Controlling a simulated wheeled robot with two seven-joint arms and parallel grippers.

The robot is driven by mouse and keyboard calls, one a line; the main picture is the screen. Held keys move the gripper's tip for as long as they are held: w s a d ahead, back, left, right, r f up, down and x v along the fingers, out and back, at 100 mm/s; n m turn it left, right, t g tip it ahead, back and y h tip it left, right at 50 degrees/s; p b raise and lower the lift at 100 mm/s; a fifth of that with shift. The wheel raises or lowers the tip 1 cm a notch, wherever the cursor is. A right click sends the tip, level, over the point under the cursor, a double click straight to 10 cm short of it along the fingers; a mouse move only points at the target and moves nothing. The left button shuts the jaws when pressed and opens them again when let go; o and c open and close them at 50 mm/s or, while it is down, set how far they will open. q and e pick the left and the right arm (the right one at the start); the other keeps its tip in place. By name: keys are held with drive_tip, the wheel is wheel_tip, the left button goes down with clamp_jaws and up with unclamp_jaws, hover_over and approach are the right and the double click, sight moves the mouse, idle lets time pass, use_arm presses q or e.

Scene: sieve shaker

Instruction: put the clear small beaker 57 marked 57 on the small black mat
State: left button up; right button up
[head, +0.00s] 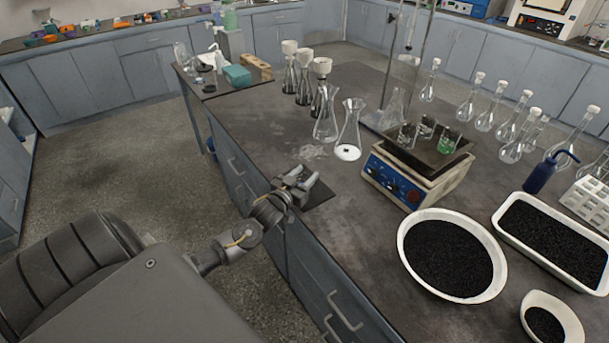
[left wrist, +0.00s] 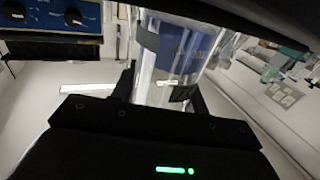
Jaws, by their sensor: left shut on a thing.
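My left gripper (head: 299,179) is just above the small black mat (head: 322,194), near the table's front edge. In the left wrist view it is shut on a clear small beaker (left wrist: 166,68), which stands between its fingers with a dark label patch on its side. I cannot read the number. In the head view the gripper hides this beaker, and part of the mat is covered too. I cannot tell whether the beaker touches the mat. My right gripper is not in view.
The blue-fronted shaker (head: 395,184) stands right of the mat, with several small beakers on its platform. A white bowl of black grains (head: 405,222) is at the front right. Two clear flasks (head: 348,135) stand behind the mat. The table between them is clear.

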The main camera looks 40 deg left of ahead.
use_arm(q)
drive_tip(key=o, duration=1)
drive_tip(key=shift+f, duration=0.1)
drive_tip(key=shift+s, duration=0.1)
drive_tip(key=shift+s+d+r+b, duration=0.1)
drive_tip(key=shift+s+d+b, duration=0.15)
drive_tip(key=shift+s, duration=1.7)
drive_tip(key=shift+s+d+r+b, duration=0.15)
drive_tip(key=shift+s+b, duration=0.15)
drive_tip(key=shift+s, duration=1.7)
drive_tip(key=shift+s+d+f+b, duration=0.1)
drive_tip(key=shift+s+d+b, duration=0.15)
drive_tip(key=shift+s, duration=1.7)
